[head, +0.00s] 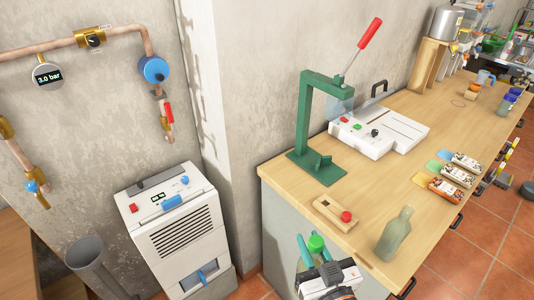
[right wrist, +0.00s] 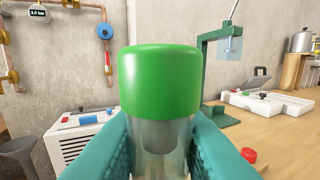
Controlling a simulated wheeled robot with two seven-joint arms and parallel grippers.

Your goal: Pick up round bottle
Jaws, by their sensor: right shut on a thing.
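The round bottle (right wrist: 160,140) has a wide green cap and a clear, greyish body. It fills the middle of the right wrist view, upright, with a teal finger pressed on each side. Its green cap (head: 316,243) also shows in the head view, off the front left corner of the workbench. My right gripper (head: 315,256) is shut on the bottle just below the cap. The lower part of the bottle is hidden by the fingers and the wrist. My left gripper is in neither view.
The wooden workbench (head: 385,190) holds a flat grey-green bottle (head: 395,234), a wooden block with a red knob (head: 335,214), a green press (head: 305,125) and a white machine (head: 380,132). A white dehumidifier (head: 182,235) stands left. Pipes run along the wall.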

